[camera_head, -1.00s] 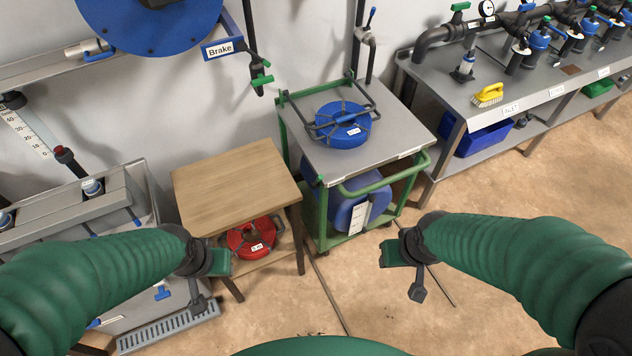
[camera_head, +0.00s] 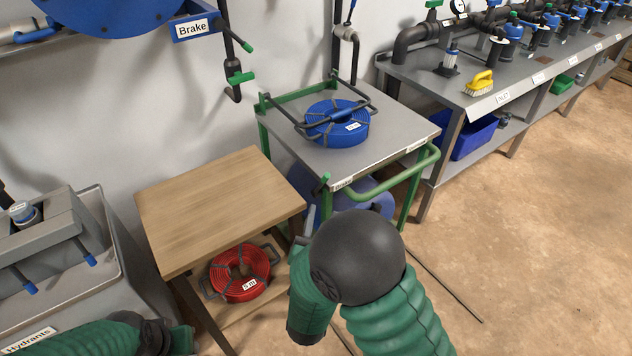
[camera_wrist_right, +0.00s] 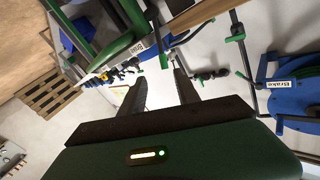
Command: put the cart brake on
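The cart (camera_head: 385,165) has a green frame and a grey top, with a "Brake" label (camera_head: 343,184) on its front edge. A short lever with a green tip (camera_head: 325,178) stands at the front left corner beside that label. In the right wrist view, my right gripper (camera_wrist_right: 160,75) is open and empty. The cart's "Brake" label (camera_wrist_right: 128,65) and a green-tipped bar (camera_wrist_right: 163,60) appear beyond its fingers; contact cannot be told. In the head view my own right arm hides that gripper. My left gripper (camera_head: 180,340) is at the lower left, its fingers unclear.
A blue hose coil (camera_head: 336,128) lies on the cart top. A wooden table (camera_head: 220,205) stands left, with a red coil (camera_head: 240,272) below. A wall reel (camera_head: 110,12) carries another "Brake" sign (camera_head: 192,28). A steel bench (camera_head: 480,110) stands right.

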